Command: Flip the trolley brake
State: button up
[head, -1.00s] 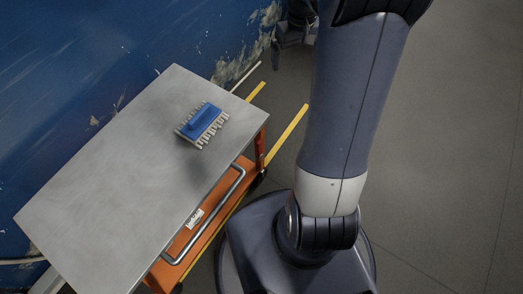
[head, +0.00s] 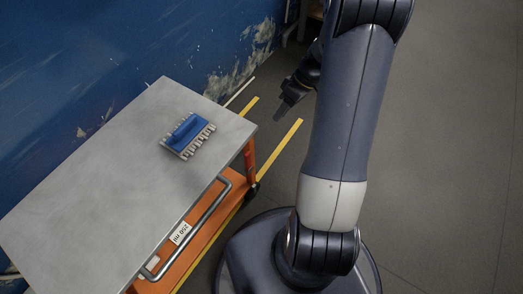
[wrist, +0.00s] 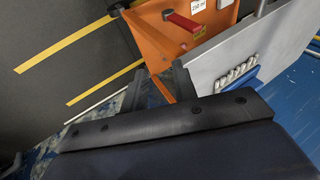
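The orange trolley (head: 222,205) with a grey metal top (head: 105,175) stands at the left in the head view, beside the blue wall. A red lever, likely the brake (wrist: 183,25), sticks out from the trolley's orange end panel (wrist: 165,50) in the wrist view. A small red part (head: 249,158) shows at that end in the head view. My gripper (head: 284,108) is beyond the trolley's far right corner, apart from it. In the wrist view, my gripper's two dark fingers (wrist: 157,82) stand apart with nothing seen between them. The lever lies beyond the fingertips.
A blue brush-like block (head: 188,133) lies on the trolley top. A bent metal handle (head: 195,228) runs along the trolley's near side. Yellow floor lines (head: 280,148) pass by the trolley's end. Open grey floor (head: 440,150) lies to the right.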

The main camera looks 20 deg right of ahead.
jog(key=shift+s+f+n+t+y, duration=0.15)
jog(key=shift+s+f+n+y, duration=0.1)
jog(key=shift+f, duration=0.3)
jog(key=shift+s+f+n+t+y, duration=0.15)
jog(key=shift+f+n+y, duration=0.1)
jog(key=shift+f, duration=0.3)
jog(key=c, duration=0.3)
jog(key=shift+s+f+n+b, duration=0.1)
jog(key=shift+f+n+b, duration=0.25)
jog(key=shift+n, duration=0.05)
grip_shut()
jog(key=b, duration=0.3)
send_near(248, 162)
jog(key=shift+w+a+f, duration=0.9)
jog(key=shift+w+f, duration=0.3)
jog(key=shift+f, duration=1.3)
